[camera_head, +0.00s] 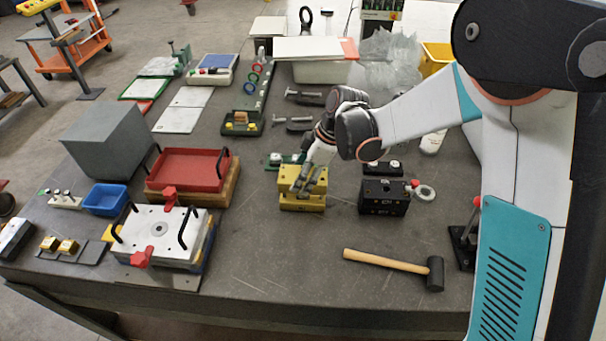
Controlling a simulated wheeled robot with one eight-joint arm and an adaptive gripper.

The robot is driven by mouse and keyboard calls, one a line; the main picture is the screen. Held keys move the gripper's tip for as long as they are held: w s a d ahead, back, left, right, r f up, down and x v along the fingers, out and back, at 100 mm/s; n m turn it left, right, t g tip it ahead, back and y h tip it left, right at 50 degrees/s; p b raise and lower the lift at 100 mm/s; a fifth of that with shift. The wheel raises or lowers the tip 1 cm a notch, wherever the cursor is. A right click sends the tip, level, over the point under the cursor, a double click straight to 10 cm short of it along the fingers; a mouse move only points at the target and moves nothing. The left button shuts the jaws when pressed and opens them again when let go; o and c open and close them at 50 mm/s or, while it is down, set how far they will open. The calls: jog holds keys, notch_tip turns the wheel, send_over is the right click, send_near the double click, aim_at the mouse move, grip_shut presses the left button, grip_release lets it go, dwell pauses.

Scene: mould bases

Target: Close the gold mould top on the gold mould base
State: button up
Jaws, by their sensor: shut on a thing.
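A gold mould block (289,187) stands upright near the middle of the table, in front of my arm. My gripper (312,182) reaches down onto it from behind and is shut on its upper part, which I take as the gold mould top. The gold mould base (302,205) shows as the lower part, directly under it. A dark line runs between the two parts; at this size I cannot tell whether they touch fully. My fingers hide part of the top's right side.
A mallet (395,264) lies in front. A white-plated mould (155,238) and a red tray (190,170) stand left. Bare table lies in front of the gold block.

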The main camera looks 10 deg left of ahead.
jog(key=shift+f+b, duration=1.3)
jog(key=shift+f, duration=0.25)
dwell(0.7)
jog(key=o, duration=1.8)
jog(key=shift+o, duration=0.2)
